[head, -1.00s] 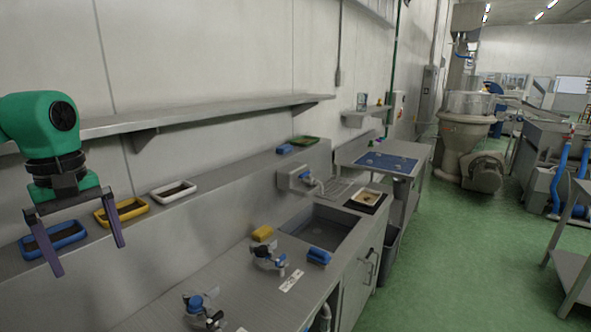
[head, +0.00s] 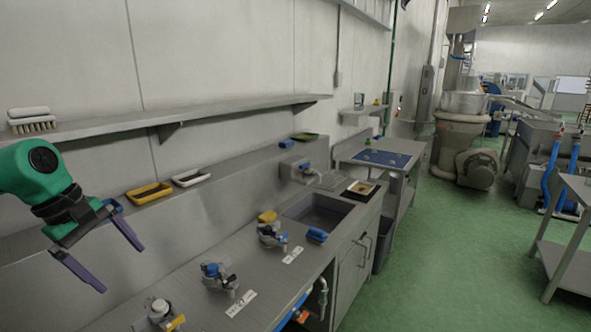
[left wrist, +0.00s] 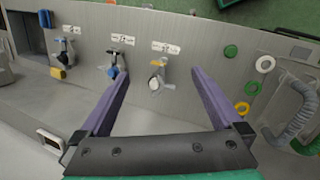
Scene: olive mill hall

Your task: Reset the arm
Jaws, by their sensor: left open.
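My left gripper (head: 122,268) is at the left of the head view, on a green wrist with dark purple fingers. Its fingers are spread, with nothing between them, and point down to the right above the counter (head: 190,255). In the left wrist view the open fingers (left wrist: 163,75) reach toward the counter, with a fixture with a white knob (left wrist: 155,84) beyond the gap, apart from them. My right gripper is not in view.
A wall shelf (head: 100,127) holds a brush (head: 31,121). Yellow (head: 149,193), white (head: 191,178) and partly hidden blue (head: 113,205) trays sit on the ledge behind. Several fixtures (head: 217,275) line the counter before the sink (head: 318,212).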

